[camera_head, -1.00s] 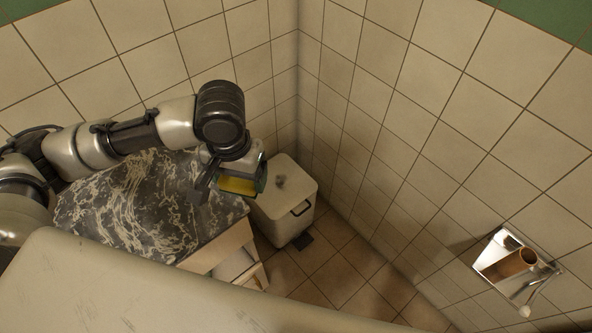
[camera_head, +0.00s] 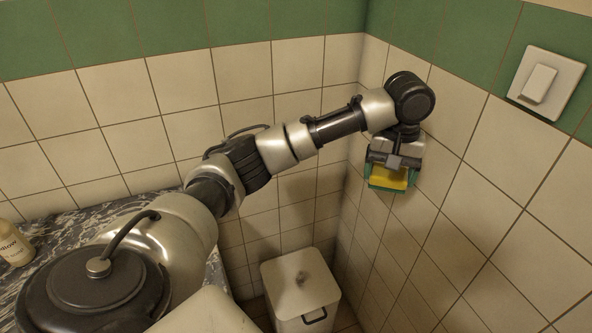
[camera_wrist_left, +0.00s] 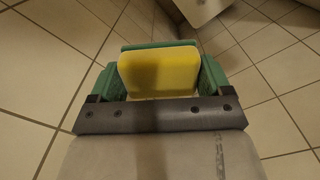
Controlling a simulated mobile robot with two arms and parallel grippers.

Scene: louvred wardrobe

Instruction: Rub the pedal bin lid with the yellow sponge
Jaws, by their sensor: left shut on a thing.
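The pedal bin (camera_head: 293,325) stands on the floor in the corner, below my left arm in the head view. Its pale lid (camera_head: 283,279) is shut and has a grey smudge (camera_head: 301,281) near its middle. My left gripper (camera_head: 390,186) is shut on the yellow sponge (camera_head: 395,178), above and to the right of the bin in the picture, close to the right wall. In the left wrist view the sponge (camera_wrist_left: 158,72) sits between the green fingers, clear of the bin. My right gripper is not in view.
A dark marbled counter (camera_head: 128,208) lies at the left, with a pale bottle (camera_head: 14,246) on it. Tiled walls meet in the corner behind the bin. A white switch plate (camera_head: 560,72) is on the right wall. The space above the lid is clear.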

